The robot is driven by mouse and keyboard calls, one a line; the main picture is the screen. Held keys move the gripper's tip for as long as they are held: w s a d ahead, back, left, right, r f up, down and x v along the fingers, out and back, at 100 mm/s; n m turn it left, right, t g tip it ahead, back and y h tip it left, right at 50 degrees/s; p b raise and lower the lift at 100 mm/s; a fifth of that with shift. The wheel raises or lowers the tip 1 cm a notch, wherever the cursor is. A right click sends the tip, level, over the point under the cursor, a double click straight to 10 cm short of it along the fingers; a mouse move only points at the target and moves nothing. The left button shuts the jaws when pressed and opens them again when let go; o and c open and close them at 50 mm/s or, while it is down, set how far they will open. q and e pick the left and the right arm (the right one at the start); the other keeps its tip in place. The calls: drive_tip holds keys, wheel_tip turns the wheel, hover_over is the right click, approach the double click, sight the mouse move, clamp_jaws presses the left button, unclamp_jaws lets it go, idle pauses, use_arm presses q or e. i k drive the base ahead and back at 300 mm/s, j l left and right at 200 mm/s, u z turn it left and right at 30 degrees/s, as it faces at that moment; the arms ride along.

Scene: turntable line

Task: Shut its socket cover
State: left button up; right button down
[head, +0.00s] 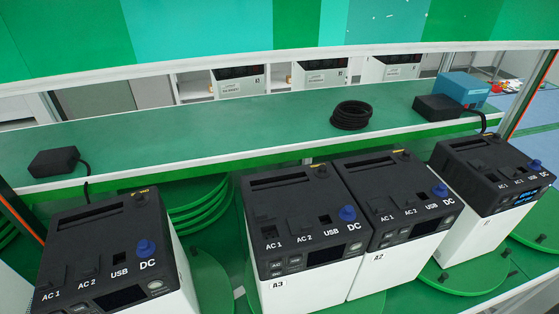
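Several black-topped white power units stand in a row. Each top has AC 1, AC 2, USB and DC labels and a blue knob by DC. The left unit (85,237) is cut off by the frame. The unit tagged A3 (313,287) and the unit tagged A2 (388,262) stand side by side in the middle. The right unit (478,224) has a lit blue display (495,204). The socket covers are small and black on black; I cannot tell surely which is open. Neither gripper is in view.
A green shelf (230,130) runs behind the units. It carries a black block (54,161) with a cable, a black cable coil (351,115), another black block (437,107) and a blue box (462,88). Green round turntables (212,290) show under and between units.

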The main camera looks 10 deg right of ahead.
sight(264, 212)
drive_tip(key=i+l+u, duration=0.2)
drive_tip(key=u, duration=0.15)
drive_tip(key=i+l+u, duration=0.2)
drive_tip(key=u, duration=0.15)
drive_tip(key=l, duration=0.1)
